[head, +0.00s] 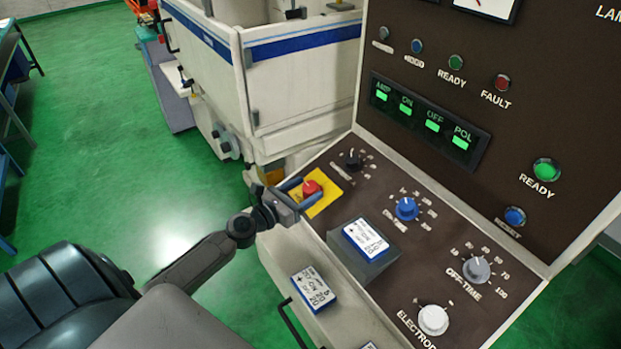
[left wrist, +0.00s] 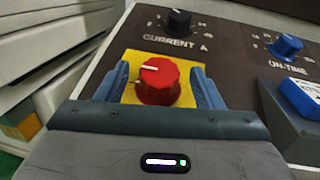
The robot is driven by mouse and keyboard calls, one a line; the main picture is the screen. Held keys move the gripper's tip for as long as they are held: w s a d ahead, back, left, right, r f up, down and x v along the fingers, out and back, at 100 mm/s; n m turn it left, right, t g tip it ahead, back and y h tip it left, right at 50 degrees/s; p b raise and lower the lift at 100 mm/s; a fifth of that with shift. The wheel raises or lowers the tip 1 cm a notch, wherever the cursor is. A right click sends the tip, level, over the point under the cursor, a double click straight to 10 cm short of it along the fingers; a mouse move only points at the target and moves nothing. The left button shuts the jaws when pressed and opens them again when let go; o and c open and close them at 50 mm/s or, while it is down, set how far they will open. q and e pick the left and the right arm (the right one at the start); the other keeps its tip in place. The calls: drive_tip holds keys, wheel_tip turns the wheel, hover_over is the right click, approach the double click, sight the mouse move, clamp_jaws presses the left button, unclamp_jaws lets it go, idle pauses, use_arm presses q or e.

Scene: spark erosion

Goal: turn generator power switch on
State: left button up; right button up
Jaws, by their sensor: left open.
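The generator power switch appears to be the red rotary knob (head: 311,188) on a yellow plate (head: 325,200) at the left of the sloped control panel. My left gripper (head: 303,190) is open, with its blue fingers on either side of the red knob. In the left wrist view the knob (left wrist: 158,82) stands between the two fingertips (left wrist: 160,85), with gaps to both fingers. A white pointer line on the knob's top points left. My right gripper is not in view.
A black current knob (head: 353,158) and a blue on-time knob (head: 406,208) are close by. A blue-white box (head: 366,238) sits on the panel, another (head: 314,287) on the front ledge. The upright panel (head: 470,115) rises behind.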

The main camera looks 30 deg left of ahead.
use_arm(q)
drive_tip(key=shift+p+x, duration=0.3)
drive_tip(key=shift+x, duration=1.1)
drive_tip(key=shift+c, duration=0.4)
